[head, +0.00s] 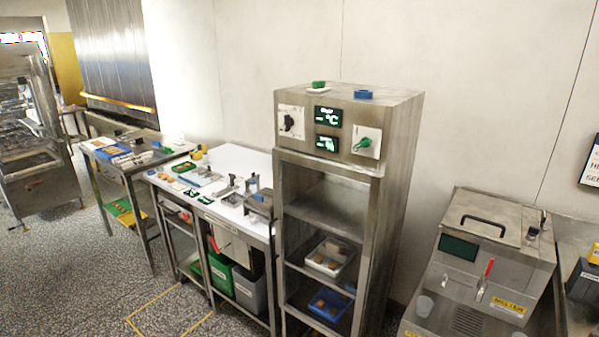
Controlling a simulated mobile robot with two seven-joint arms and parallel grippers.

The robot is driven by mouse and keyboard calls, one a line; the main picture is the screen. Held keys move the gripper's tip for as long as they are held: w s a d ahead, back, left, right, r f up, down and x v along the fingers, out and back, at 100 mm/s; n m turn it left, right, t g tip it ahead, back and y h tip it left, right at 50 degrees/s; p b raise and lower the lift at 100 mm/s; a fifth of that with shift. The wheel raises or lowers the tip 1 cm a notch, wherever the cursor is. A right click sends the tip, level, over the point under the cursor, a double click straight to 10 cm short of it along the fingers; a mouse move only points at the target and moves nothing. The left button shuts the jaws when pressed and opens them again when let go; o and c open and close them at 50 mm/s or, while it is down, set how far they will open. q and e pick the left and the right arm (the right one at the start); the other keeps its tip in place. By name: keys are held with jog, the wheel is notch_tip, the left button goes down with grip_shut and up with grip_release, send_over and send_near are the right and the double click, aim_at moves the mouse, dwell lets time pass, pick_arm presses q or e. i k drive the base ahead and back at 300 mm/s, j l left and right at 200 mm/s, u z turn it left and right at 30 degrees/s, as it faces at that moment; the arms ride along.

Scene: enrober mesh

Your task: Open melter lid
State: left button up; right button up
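The melter (470,275) is a steel box at the lower right, with a yellow label on its front. Its lid (484,215) lies flat and closed on top and carries a dark bar handle (483,224). A dark display (458,248) and a tap with a red lever (486,272) are on the front. Neither of my grippers shows in the head view.
A tall steel cabinet (400,150) with shelves and displays stands left of the melter, with a narrow gap between. Work tables (235,160) with small items stand further left. Another counter (573,245) adjoins the melter at the right. Speckled floor (80,285) is clear at lower left.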

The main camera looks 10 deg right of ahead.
aim_at(497, 220)
jog(key=z, duration=1.5)
